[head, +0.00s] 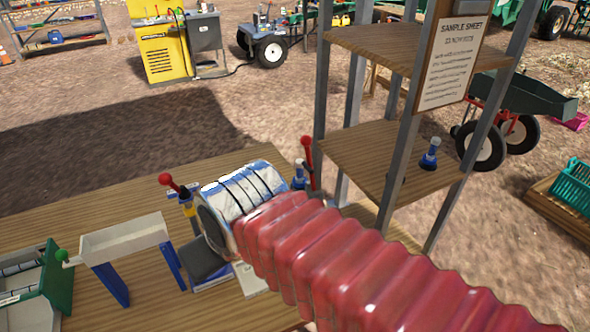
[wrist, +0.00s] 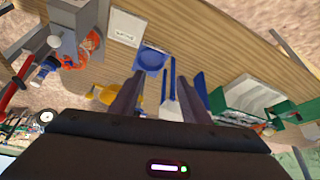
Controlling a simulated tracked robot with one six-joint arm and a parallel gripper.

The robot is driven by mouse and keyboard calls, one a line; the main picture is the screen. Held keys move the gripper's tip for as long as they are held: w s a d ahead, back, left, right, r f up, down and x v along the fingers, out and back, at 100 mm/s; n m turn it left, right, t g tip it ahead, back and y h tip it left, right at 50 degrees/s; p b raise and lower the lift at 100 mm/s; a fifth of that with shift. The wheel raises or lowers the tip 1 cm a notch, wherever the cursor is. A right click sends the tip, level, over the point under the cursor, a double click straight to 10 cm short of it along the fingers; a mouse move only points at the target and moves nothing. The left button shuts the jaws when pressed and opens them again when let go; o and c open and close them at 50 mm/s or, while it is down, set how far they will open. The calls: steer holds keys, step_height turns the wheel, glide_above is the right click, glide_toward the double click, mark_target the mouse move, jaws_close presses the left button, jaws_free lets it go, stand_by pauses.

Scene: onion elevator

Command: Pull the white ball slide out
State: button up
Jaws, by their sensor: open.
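A white ball knob (wrist: 55,42) sits on a grey box-like housing (wrist: 78,20) at the upper left of the wrist view. Orange mesh or onions (wrist: 92,47) show at the housing's opening. I cannot make out this knob in the head view, where my arm covers part of the bench. My gripper (wrist: 160,77) is open and empty, its two fingers apart above the bench. It is well to the right of the white ball in the wrist view, not touching it. In the head view the fingers are mostly hidden behind my wrist.
A pale trough (head: 125,238) on blue legs, with a green ball (head: 62,256), stands left of my wrist. A green tray (head: 50,285) lies farther left. A blue dish (wrist: 152,60) is near my fingertips. A red-knobbed lever (head: 168,181) and a shelf post (head: 400,150) stand close.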

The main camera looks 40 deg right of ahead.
steer(key=shift+o, duration=0.8)
steer(key=shift+w+d+r, duration=0.15)
steer(key=shift+w+d, duration=0.05)
steer(key=shift+d, duration=0.15)
steer(key=o, duration=0.4)
steer(key=w+d+r+m+g, duration=0.1)
steer(key=w+d+r+g, duration=0.1)
steer(key=d, duration=0.8)
steer(key=shift+w+r+m+g+h, duration=0.25)
steer(key=shift+w+m+g+h, duration=0.2)
steer(key=shift+w, duration=0.8)
steer(key=w+d+m+g, duration=0.1)
steer(key=d+g, duration=0.1)
steer(key=d, duration=1.1)
steer(key=shift+w+d+g+y, duration=0.25)
steer(key=shift+g+y, duration=0.1)
steer(key=shift+y, duration=0.1)
steer(key=shift+f, duration=0.15)
step_height(320, 180, down, 14)
steer(key=shift+r, duration=0.2)
steer(key=shift+c, duration=0.2)
